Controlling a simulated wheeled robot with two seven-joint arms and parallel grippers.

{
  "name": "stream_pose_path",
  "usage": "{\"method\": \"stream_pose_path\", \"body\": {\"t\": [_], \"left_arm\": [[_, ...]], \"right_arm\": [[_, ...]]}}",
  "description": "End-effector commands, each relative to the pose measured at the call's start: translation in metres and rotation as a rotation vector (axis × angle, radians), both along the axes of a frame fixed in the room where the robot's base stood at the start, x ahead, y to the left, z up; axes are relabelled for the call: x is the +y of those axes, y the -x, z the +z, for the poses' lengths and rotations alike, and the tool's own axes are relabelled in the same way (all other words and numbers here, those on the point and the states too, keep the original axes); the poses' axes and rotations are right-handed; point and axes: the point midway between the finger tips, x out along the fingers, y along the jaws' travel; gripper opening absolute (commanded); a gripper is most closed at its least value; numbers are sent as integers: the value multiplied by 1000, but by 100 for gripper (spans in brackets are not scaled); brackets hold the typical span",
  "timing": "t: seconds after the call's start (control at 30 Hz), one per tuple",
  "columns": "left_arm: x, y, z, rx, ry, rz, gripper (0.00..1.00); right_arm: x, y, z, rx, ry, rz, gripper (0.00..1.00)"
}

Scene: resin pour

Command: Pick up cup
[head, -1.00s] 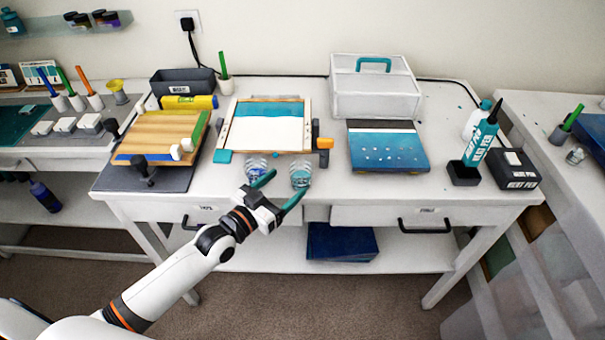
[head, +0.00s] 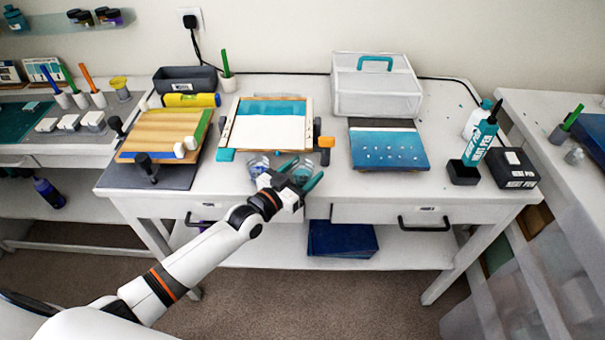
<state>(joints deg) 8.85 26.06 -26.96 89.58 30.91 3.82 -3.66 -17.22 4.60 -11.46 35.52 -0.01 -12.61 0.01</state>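Two clear cups stand near the front edge of the white table, below the framed panel. The left cup (head: 257,166) holds something blue and is free. The right cup (head: 301,170) holds something teal and is partly hidden by my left gripper (head: 301,174). My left gripper is open, with its teal fingers spread either side of the right cup. Whether a finger touches the cup cannot be told. My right gripper is not in view.
A framed panel (head: 267,132) with a white sheet lies just behind the cups, with an orange-tipped clamp (head: 326,143) at its right. A wooden board (head: 160,133) lies left. A blue panel (head: 388,150) lies right. The table front right of the cups is clear.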

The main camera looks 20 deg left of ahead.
Motion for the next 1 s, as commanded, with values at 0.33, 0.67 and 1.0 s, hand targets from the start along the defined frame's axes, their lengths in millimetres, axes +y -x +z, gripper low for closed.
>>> {"method": "stream_pose_path", "body": {"t": [0.33, 0.67, 1.0], "left_arm": [[0, 0, 0, 0, 0, 0, 27], [1, 1, 5, -1, 1, 0, 26], [24, 56, 4, 2, -2, -1, 26]], "right_arm": [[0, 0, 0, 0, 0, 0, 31], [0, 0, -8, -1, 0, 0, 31], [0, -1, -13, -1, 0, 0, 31]]}}
